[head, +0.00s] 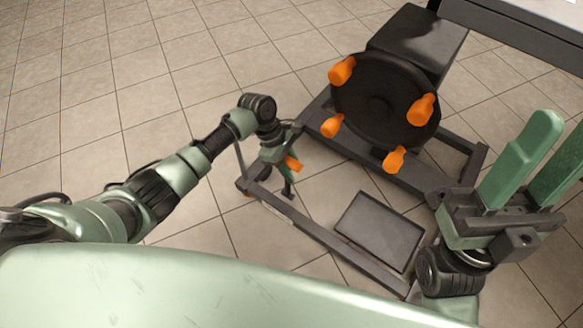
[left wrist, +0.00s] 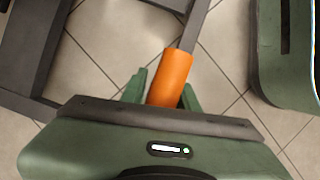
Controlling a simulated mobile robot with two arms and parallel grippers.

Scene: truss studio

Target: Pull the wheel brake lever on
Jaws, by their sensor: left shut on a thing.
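The brake lever shows as an orange grip (left wrist: 171,78) on a grey bar (left wrist: 198,25) in the left wrist view. The grip lies between the two green fingers of my left gripper (left wrist: 165,92), which is shut on it. In the head view my left gripper (head: 287,178) is low beside the frame's left end, with a bit of the orange grip (head: 293,163) showing. The wheel (head: 375,100) is a black disc with several orange knobs, right of my left gripper. My right gripper (head: 540,165) is open and empty at the right edge.
A dark metal frame (head: 300,222) stands on the tiled floor around the wheel. A flat grey plate (head: 380,230) lies low at its front. A black box (head: 425,40) is behind the wheel. Open floor (head: 130,80) spreads to the left.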

